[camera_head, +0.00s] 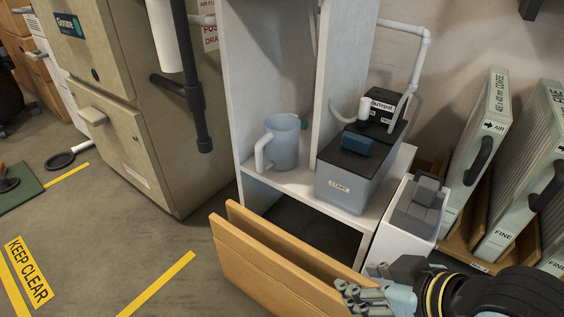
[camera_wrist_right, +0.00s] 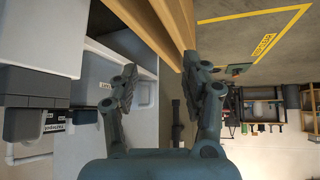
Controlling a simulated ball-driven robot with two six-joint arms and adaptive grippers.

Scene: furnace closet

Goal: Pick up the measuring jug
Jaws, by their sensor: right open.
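The measuring jug (camera_head: 284,143) is blue-grey and stands upright on the white shelf unit (camera_head: 262,177), in its left bay. Its handle faces left in the head view. My right gripper (camera_head: 362,296) is at the bottom right of the head view, in front of the shelf unit and well apart from the jug. In the right wrist view, the gripper (camera_wrist_right: 162,72) has its fingers spread with nothing between the tips. A grey shape beyond the fingers there may be the jug, but I cannot tell for sure. My left gripper is not in view.
A grey pump box (camera_head: 346,185) marked START stands right of the jug, past an upright white panel (camera_head: 328,75). A wooden drawer front (camera_head: 265,262) juts out below the shelf. Filters (camera_head: 482,150) stand at right; the furnace (camera_head: 140,120) is at left.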

